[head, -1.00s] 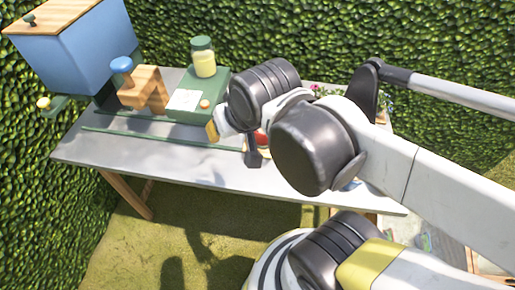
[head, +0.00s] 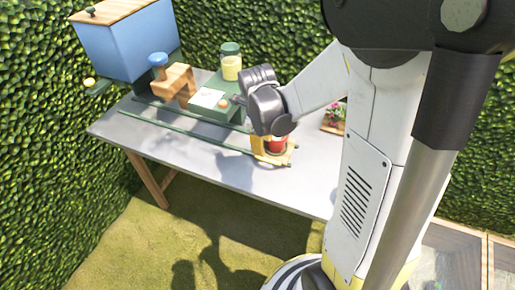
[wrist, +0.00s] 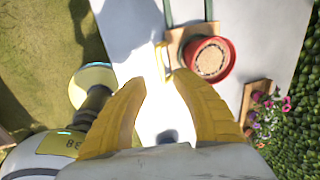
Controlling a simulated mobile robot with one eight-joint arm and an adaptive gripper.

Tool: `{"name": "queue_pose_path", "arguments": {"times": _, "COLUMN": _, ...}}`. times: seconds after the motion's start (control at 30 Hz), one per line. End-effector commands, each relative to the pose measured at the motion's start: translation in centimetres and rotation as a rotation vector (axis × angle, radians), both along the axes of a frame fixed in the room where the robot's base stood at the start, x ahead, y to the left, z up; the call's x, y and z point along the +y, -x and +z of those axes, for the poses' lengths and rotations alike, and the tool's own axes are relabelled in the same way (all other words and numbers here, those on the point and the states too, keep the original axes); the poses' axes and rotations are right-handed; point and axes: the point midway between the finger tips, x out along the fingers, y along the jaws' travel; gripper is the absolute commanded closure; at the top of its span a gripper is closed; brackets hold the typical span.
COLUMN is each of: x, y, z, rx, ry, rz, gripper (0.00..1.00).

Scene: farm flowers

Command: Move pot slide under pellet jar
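The pot slide is a small wooden carriage with a red pot (wrist: 211,60) on it; its wooden edge (wrist: 176,47) shows in the wrist view. A thin yellow handle (wrist: 161,57) projects from its left side. The red pot (head: 278,143) is partly hidden by my arm in the head view. My gripper (wrist: 158,82) has its yellow fingers apart, with only bright table between them; the handle lies just beyond the tips. I cannot tell whether they touch it. The pellet jar (head: 231,66), with green lid and yellow contents, stands on the green stand behind the rails.
Two green rails (head: 190,134) run along the grey table (head: 215,165). A blue hopper (head: 128,42) and a wooden block with a blue knob (head: 158,60) stand back left. Potted flowers (wrist: 262,110) stand on the right. The front left tabletop is clear.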

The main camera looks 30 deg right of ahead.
Motion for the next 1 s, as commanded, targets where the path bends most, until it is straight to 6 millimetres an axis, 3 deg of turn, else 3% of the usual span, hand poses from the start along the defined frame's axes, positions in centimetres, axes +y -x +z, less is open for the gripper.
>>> {"name": "queue_pose_path", "arguments": {"times": 0.2, "x": -0.7, "y": -0.6, "z": -4.9, "rx": -0.001, "ry": 0.0, "rz": 0.001, "gripper": 0.66}}
{"name": "queue_pose_path", "arguments": {"times": 0.4, "x": -1.1, "y": -0.9, "z": -7.9, "rx": 0.0, "ry": 0.0, "rz": 0.003, "gripper": 0.66}}
{"name": "queue_pose_path", "arguments": {"times": 0.6, "x": -1.3, "y": -1.1, "z": -9.0, "rx": -0.001, "ry": -0.001, "rz": 0.003, "gripper": 0.66}}
{"name": "queue_pose_path", "arguments": {"times": 0.87, "x": -1.3, "y": -1.1, "z": -9.0, "rx": -0.002, "ry": 0.0, "rz": 0.004, "gripper": 0.67}}
{"name": "queue_pose_path", "arguments": {"times": 0.97, "x": -1.3, "y": -1.1, "z": -9.0, "rx": -0.002, "ry": 0.0, "rz": 0.004, "gripper": 0.98}}
{"name": "queue_pose_path", "arguments": {"times": 1.0, "x": -1.3, "y": -1.1, "z": -9.0, "rx": -0.002, "ry": 0.0, "rz": 0.004, "gripper": 1.0}}
